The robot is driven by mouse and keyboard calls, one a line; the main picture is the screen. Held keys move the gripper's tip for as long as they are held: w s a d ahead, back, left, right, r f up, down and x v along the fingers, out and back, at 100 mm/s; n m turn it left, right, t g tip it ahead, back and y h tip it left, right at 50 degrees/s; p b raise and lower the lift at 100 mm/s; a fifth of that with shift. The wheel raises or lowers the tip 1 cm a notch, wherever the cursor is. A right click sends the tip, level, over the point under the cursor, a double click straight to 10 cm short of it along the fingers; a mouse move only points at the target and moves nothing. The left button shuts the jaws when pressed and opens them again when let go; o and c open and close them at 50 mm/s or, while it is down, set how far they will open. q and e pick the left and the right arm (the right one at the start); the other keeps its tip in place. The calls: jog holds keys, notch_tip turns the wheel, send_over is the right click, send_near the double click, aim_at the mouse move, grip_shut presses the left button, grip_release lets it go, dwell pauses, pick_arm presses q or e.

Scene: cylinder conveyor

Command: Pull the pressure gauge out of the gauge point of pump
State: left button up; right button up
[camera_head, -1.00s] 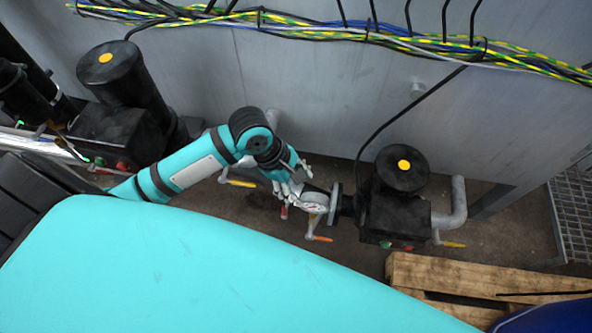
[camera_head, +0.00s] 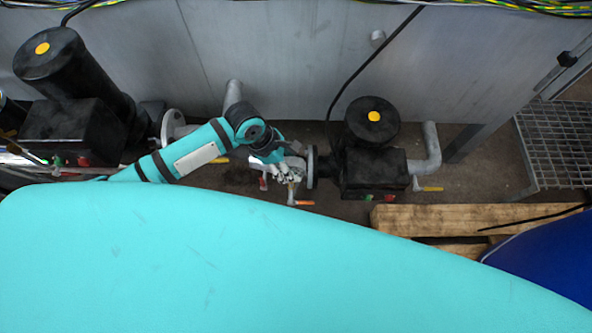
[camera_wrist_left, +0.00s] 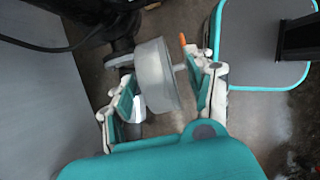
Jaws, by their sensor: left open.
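The black pump (camera_head: 374,172) with a yellow cap stands right of centre in the head view. What looks like the pressure gauge, a round grey body (camera_wrist_left: 157,75), shows in the left wrist view. My left gripper (camera_wrist_left: 165,100) is open, with one finger on each side of the gauge. I cannot tell whether the fingers touch it. In the head view my left gripper (camera_head: 284,172) is beside the pump's left pipe end and partly hides the gauge. The gauge point itself is not clearly visible. My right gripper is out of view.
A second pump (camera_head: 75,130) stands at left. Valve handles, one orange (camera_head: 300,203), sit low near the gripper. A grey wall (camera_head: 270,60) is behind. A wooden pallet (camera_head: 460,222) and a metal grating (camera_head: 560,140) are at right. A black cable (camera_head: 350,75) runs to the pump.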

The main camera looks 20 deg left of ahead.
aim_at(296, 172)
pick_arm(q)
jog(key=shift+b+x, duration=0.3)
jog(key=shift+x, duration=2.4)
jog(key=shift+c, duration=0.4)
grip_shut()
